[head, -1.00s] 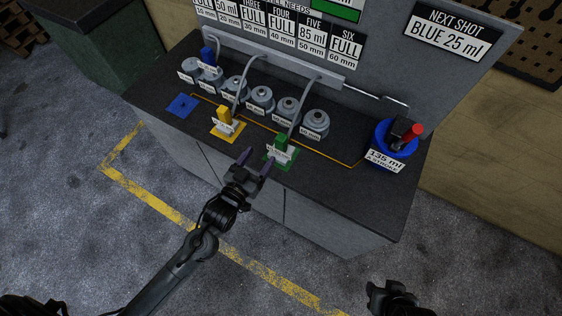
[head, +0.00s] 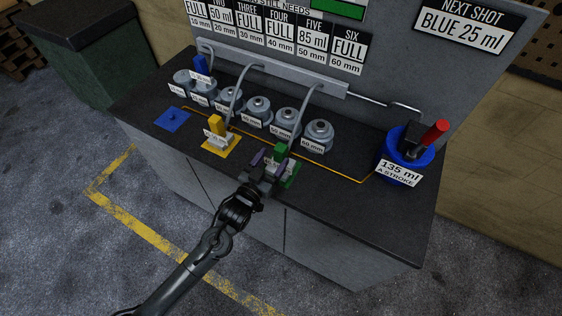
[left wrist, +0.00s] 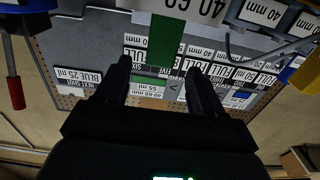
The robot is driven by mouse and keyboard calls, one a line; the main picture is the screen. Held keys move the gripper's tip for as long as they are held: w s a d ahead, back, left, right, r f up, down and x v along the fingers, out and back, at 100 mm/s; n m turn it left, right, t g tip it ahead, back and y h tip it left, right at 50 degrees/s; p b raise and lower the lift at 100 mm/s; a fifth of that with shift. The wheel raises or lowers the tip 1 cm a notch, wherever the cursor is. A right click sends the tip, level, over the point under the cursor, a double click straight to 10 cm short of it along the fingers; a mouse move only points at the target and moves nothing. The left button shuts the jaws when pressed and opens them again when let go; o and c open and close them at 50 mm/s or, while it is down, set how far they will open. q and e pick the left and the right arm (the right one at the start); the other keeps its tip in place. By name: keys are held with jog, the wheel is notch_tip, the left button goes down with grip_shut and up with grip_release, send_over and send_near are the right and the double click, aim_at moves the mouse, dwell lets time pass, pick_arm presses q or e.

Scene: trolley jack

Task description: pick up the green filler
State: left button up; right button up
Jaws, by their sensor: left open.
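The green filler (head: 281,151) stands upright on its green pad at the front of the dark bench, with a white label on it. My left gripper (head: 273,164) is open at the filler, one finger on each side in the head view. The left wrist view shows the green filler (left wrist: 166,42) between the two dark fingers (left wrist: 159,72), with gaps on both sides. The gripper hides part of the filler's lower body and pad. My right gripper is not in view.
A yellow filler (head: 216,126) stands to the left, beside an empty blue pad (head: 173,120). A blue filler (head: 201,66) is among several grey cylinders behind. A blue container (head: 405,166) with a red handle (head: 435,133) stands at right. The bench front between is clear.

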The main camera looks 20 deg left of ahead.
aim_at(278, 152)
pick_arm(q)
jog(key=shift+w+d+f+b, duration=0.1)
jog(key=shift+w+d+b, duration=0.15)
jog(key=shift+w, duration=1.15)
jog(key=shift+w+d+b, duration=0.15)
jog(key=shift+w+b, duration=0.1)
jog(key=shift+w, duration=1.15)
jog(key=shift+c, duration=0.5)
grip_shut()
